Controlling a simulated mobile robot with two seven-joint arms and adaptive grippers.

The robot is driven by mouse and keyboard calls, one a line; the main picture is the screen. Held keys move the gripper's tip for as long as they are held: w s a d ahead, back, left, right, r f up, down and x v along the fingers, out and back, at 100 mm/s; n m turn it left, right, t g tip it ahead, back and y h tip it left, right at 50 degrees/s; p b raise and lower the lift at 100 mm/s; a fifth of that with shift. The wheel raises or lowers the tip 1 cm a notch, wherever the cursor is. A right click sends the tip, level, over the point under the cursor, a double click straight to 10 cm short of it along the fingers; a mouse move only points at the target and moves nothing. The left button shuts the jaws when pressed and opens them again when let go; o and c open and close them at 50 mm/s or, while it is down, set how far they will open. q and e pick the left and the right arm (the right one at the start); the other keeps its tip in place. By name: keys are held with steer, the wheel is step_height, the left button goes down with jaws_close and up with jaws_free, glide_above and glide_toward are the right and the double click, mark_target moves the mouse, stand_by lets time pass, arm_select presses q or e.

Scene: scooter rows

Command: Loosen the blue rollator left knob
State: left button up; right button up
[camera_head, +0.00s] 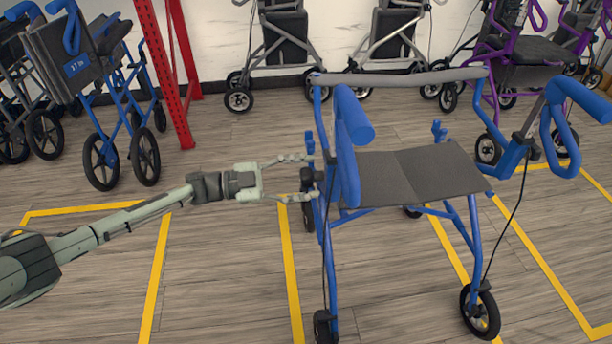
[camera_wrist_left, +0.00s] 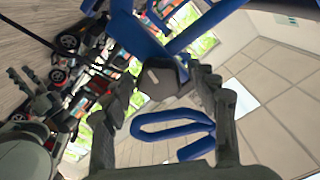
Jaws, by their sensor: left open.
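The blue rollator (camera_head: 348,150) stands upright in the middle of the head view, with a dark grey seat (camera_head: 410,175). Its left knob (camera_head: 307,180) is a small dark shape on the near-left upright, partly hidden by my fingers. In the left wrist view the dark knob (camera_wrist_left: 160,78), with a pale mark on its face, lies between the fingertips. My left gripper (camera_head: 305,177) reaches in from the left with its fingers spread on either side of the knob. Whether either finger touches it I cannot tell. My right gripper is not in view.
A blue handle loop (camera_wrist_left: 175,130) shows beyond the fingers in the left wrist view. A red post (camera_head: 172,60), another blue rollator (camera_head: 95,70) and a purple rollator (camera_head: 520,50) stand behind. Yellow lines mark the floor; floor at front left is clear.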

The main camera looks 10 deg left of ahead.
arm_select(q)
steer(key=v, duration=1.1)
steer(key=shift+a, duration=0.4)
steer(key=shift+s, duration=0.1)
steer(key=w+d+f+n+t+y, duration=0.4)
steer(key=d+f+n+t+y, duration=0.1)
steer(key=n+t, duration=0.1)
steer(key=s+a+f+n+y, duration=0.3)
steer(key=f+n+y, duration=0.5)
steer(key=f+y, duration=0.15)
steer(key=s+a+f+n+g+y, duration=0.1)
steer(key=s+f+g, duration=0.4)
steer(key=s, duration=0.7)
steer(key=s+a+f+n+g+y, duration=0.2)
steer(key=s+f+g, duration=0.3)
steer(key=s, duration=0.7)
steer(key=shift+s+a+f+n, duration=0.4)
steer(key=shift+a+f+n, duration=0.25)
steer(key=shift+f, duration=0.3)
